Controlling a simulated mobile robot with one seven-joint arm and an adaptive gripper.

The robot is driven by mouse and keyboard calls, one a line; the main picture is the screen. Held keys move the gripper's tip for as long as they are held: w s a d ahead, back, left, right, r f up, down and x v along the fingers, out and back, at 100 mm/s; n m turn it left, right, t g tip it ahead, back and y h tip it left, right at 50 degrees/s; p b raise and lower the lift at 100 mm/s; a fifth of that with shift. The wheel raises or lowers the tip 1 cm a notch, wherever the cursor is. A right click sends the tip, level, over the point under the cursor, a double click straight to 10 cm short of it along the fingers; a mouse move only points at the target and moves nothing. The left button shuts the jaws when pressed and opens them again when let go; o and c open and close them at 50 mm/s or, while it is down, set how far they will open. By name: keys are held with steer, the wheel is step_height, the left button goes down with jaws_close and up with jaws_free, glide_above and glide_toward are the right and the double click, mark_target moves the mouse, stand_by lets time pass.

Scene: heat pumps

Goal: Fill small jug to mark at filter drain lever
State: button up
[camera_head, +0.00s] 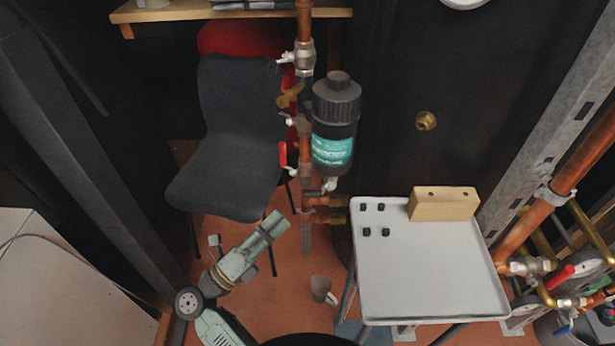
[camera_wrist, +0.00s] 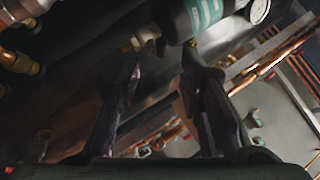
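A small jug (camera_head: 322,290), pale and cup-like with a handle, stands on the reddish floor left of the white table in the head view. The fill mark and its contents cannot be made out. The black filter canister (camera_head: 335,105) with a teal label hangs on the copper pipe; its label also shows in the wrist view (camera_wrist: 205,12). A small drain fitting (camera_head: 329,184) sits at its bottom, seen in the wrist view as a dull metal fitting (camera_wrist: 140,40). My gripper (camera_head: 277,222) is open and empty, below and left of the filter, apart from the jug.
A white table (camera_head: 430,270) with several small black pieces and a wooden block (camera_head: 443,203) stands right of the jug. A dark chair (camera_head: 232,130) stands behind my gripper. Red-handled valves (camera_head: 283,154) line the vertical pipe. Copper pipes (camera_head: 540,215) stand at the right.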

mark_target(309, 193)
steer(key=p+x, duration=0.3)
steer(key=x, duration=0.6)
steer(key=shift+w+d+r, duration=0.1)
steer(key=shift+r, duration=0.15)
steer(key=shift+w+d+r+p, duration=0.1)
steer(key=shift+w+d+p, duration=0.15)
steer(key=shift+d+p, duration=0.1)
jaws_close()
